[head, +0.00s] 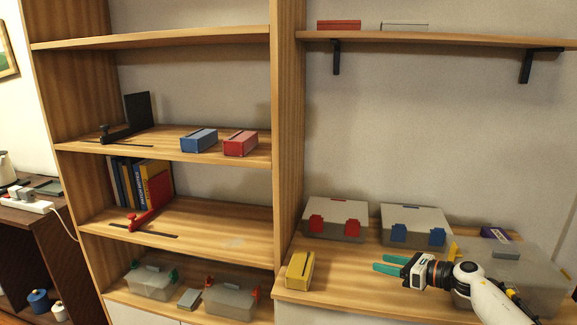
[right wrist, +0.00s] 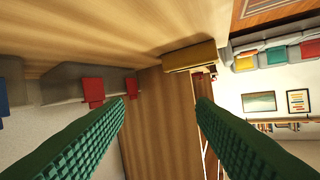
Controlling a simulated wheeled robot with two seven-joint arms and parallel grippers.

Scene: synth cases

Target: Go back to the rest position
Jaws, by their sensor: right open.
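My right gripper (head: 378,264) has green fingers and reaches in from the lower right of the head view, above the wooden counter (head: 345,283). It is open, and nothing shows between the fingers. In the right wrist view the two ribbed fingers stand well apart (right wrist: 161,102). A yellow box (head: 299,270) lies to the left of the gripper, apart from it; it also shows in the right wrist view (right wrist: 190,57). My left gripper is not in view.
A grey case with red latches (head: 320,207) and one with blue latches (head: 405,213) stand behind the gripper. A translucent case (head: 545,272) is partly hidden by my right arm. A wooden upright (head: 287,130) separates the counter from the left shelves, which hold blue (head: 199,140) and red (head: 241,143) boxes.

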